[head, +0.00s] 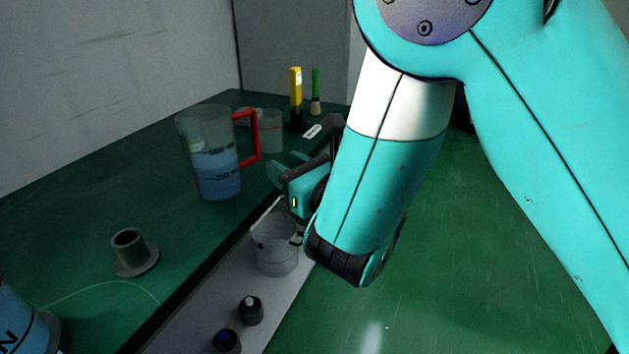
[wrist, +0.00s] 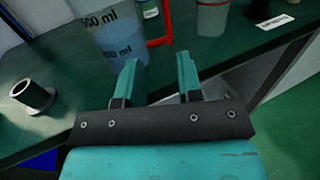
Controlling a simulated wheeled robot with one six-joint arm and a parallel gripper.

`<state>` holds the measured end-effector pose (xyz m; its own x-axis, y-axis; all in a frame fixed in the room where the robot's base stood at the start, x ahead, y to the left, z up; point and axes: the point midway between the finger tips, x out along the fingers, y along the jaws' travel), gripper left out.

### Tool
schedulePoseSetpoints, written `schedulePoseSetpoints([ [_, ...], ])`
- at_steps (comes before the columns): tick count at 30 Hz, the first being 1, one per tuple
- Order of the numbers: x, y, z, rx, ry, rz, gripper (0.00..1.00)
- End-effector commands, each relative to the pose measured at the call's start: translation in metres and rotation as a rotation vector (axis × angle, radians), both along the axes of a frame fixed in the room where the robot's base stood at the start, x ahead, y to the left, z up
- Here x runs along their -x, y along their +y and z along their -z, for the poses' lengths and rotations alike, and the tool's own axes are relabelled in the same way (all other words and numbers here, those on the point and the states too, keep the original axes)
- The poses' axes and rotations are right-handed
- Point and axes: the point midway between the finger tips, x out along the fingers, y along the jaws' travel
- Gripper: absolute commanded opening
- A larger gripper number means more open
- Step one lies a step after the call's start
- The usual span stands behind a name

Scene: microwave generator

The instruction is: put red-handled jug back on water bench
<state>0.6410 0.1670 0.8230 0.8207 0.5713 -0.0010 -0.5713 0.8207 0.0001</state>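The red-handled jug (head: 214,150) is clear, holds blue liquid, and stands upright on the dark green bench (head: 85,195). Its red handle (head: 255,134) faces right, toward my arm. In the wrist view the jug (wrist: 108,38) stands just beyond my fingers, with its red handle (wrist: 164,25) at its right. My gripper (wrist: 157,75) is open, its two teal fingers apart with nothing between them. In the head view my gripper (head: 280,172) is just right of the jug, partly hidden by my own arm. I cannot tell whether a finger touches the jug.
A grey flanged cup (head: 132,250) stands left on the bench. A clear container (head: 268,130), a yellow-handled tool (head: 295,95) and a green-handled brush (head: 316,92) stand behind. A clear beaker (head: 275,247) and dark bottles (head: 251,310) occupy the lower pale shelf. Green floor (head: 470,250) is clear at right.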

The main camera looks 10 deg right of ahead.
Motion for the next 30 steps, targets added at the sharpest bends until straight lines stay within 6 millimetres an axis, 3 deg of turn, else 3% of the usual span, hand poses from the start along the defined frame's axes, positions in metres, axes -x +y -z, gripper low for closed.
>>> schedulePoseSetpoints([
  [5,-0.004,-0.013,-0.004,-0.028,0.017,0.034,0.33],
  [8,-0.015,-0.038,-0.010,-0.171,0.130,0.146,0.33],
  [11,-0.026,-0.082,-0.012,-0.484,0.364,0.361,0.33],
  [14,-0.018,-0.124,-0.003,-0.915,0.676,0.620,0.33],
  [17,0.012,-0.142,0.009,-1.329,0.993,0.877,0.33],
  [21,0.082,-0.138,0.011,-1.769,1.400,1.252,0.33],
  [26,0.170,-0.123,-0.008,-1.952,1.699,1.697,0.33],
  [27,0.187,-0.121,-0.014,1.923,-1.706,-1.760,0.33],
  [30,0.220,-0.121,-0.024,1.773,-1.618,-1.797,0.33],
])
